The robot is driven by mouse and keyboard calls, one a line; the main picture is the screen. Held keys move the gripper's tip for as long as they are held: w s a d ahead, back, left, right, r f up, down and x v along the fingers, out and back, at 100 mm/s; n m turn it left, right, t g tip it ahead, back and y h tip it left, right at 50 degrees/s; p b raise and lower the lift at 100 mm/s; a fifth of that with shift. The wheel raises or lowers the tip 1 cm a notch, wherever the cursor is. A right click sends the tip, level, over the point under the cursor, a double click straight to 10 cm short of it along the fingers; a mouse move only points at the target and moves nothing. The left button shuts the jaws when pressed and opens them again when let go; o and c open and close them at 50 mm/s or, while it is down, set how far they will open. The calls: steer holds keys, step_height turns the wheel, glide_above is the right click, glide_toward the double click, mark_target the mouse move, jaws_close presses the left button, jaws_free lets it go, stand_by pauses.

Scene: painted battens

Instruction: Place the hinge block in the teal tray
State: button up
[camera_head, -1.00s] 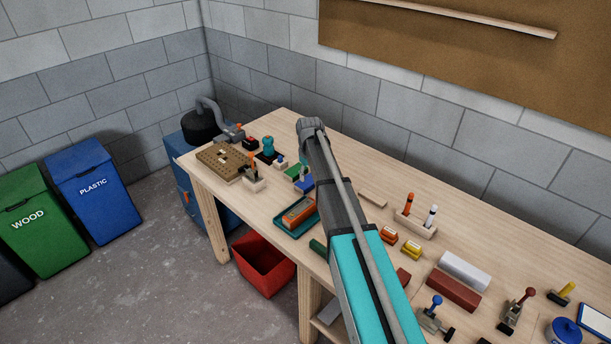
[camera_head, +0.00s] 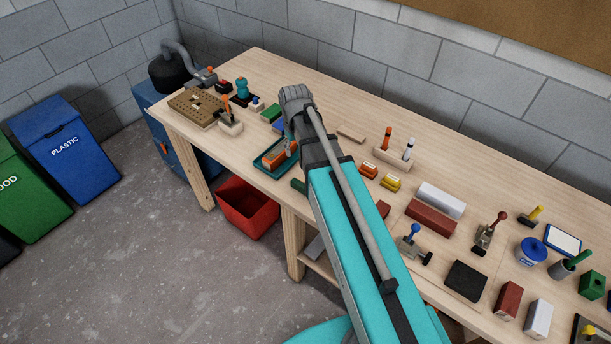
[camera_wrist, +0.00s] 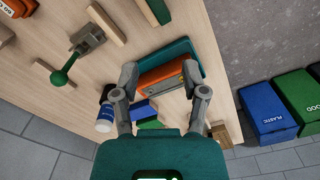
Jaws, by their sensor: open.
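An orange block with a grey metal strip on one side, which looks like the hinge block (camera_wrist: 160,74), lies in the teal tray (camera_wrist: 187,46). In the head view the orange block (camera_head: 273,157) also sits inside the tray (camera_head: 260,164), near the table's front edge. My gripper (camera_wrist: 160,72) is open, with one finger towards each end of the block in the wrist view. Whether the fingers touch the block cannot be told. In the head view my arm hides most of the gripper and the tray's right part.
In the wrist view a toggle clamp with a green knob (camera_wrist: 61,77) stands left of the tray. A blue block (camera_wrist: 143,109) and a white-and-blue cylinder (camera_wrist: 105,119) lie close to the left finger. A red bin (camera_head: 248,207) stands on the floor below the table's front edge.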

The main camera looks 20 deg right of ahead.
steer(key=s+m, duration=0.1)
steer(key=s, duration=1.1)
steer(key=shift+a+m, duration=0.15)
steer(key=shift+m, duration=0.25)
